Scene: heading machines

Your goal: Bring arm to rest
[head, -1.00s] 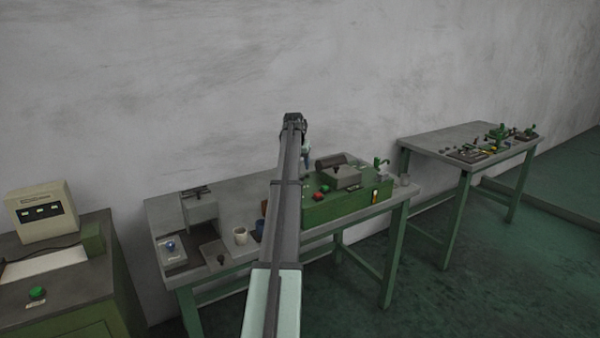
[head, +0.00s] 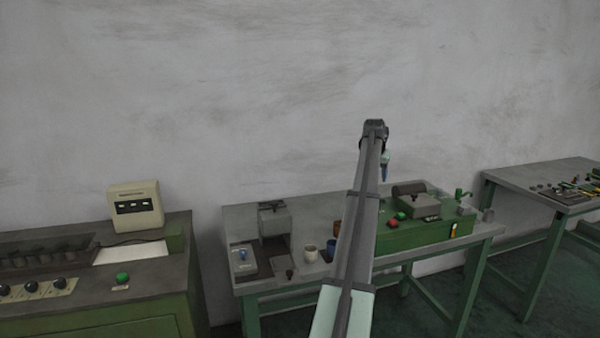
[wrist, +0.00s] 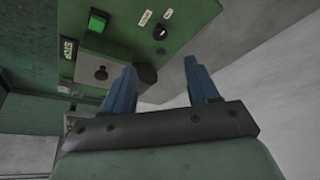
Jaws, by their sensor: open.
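My arm (head: 362,210) reaches out from the bottom of the head view, over the middle bench. My gripper (head: 385,165) hangs at its far end, in front of the wall and above the green machine. In the wrist view my gripper (wrist: 160,82) shows two blue fingers spread apart, with nothing between them. A green machine panel (wrist: 130,40) with a green button (wrist: 97,22) and a dark knob lies beyond the fingers. The fingers appear apart from it.
The middle bench (head: 295,277) carries a grey device (head: 274,220), cups (head: 311,253) and the green machine (head: 425,233). A green cabinet (head: 150,310) with a cream meter box (head: 135,208) stands at left. Another table (head: 530,178) stands at right. The wall space above is clear.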

